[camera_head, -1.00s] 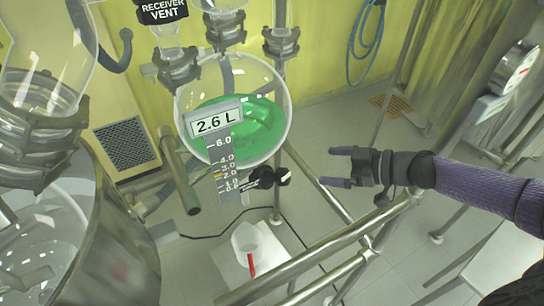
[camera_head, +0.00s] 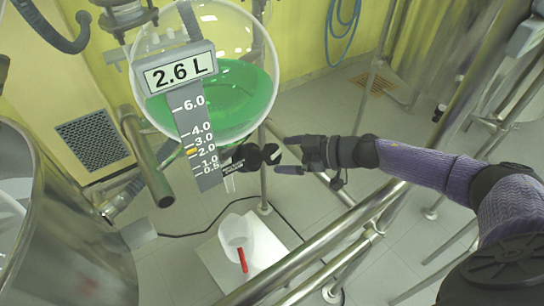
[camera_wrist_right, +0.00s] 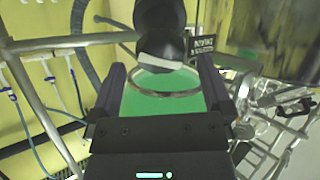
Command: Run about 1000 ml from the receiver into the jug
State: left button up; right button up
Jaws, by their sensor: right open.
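The receiver (camera_head: 258,60) is a round glass vessel with green liquid in its lower part. Its display (camera_head: 180,70) reads 2.6 L above a level scale (camera_head: 192,125). A black drain valve (camera_head: 252,157) sits at its bottom right, with a short clear outlet below. The white jug (camera_head: 236,232) with a red handle stands below on a pale plate and looks empty. My right gripper (camera_head: 282,155) is open, its fingers pointing left close to the valve's knob. In the right wrist view the black knob (camera_wrist_right: 160,45) stands ahead between the fingertips. My left gripper is not in view.
Steel frame rails (camera_head: 330,240) run diagonally between my right arm and the jug. A large steel vessel (camera_head: 75,240) stands at the left. A black cable lies on the floor behind the jug's plate (camera_head: 265,247).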

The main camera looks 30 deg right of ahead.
aim_at(278, 155)
jog(key=x, duration=0.4)
jog(key=shift+f, duration=0.1)
jog(key=shift+c, duration=0.3)
jog(key=c, duration=1.1)
jog(key=shift+n, duration=0.3)
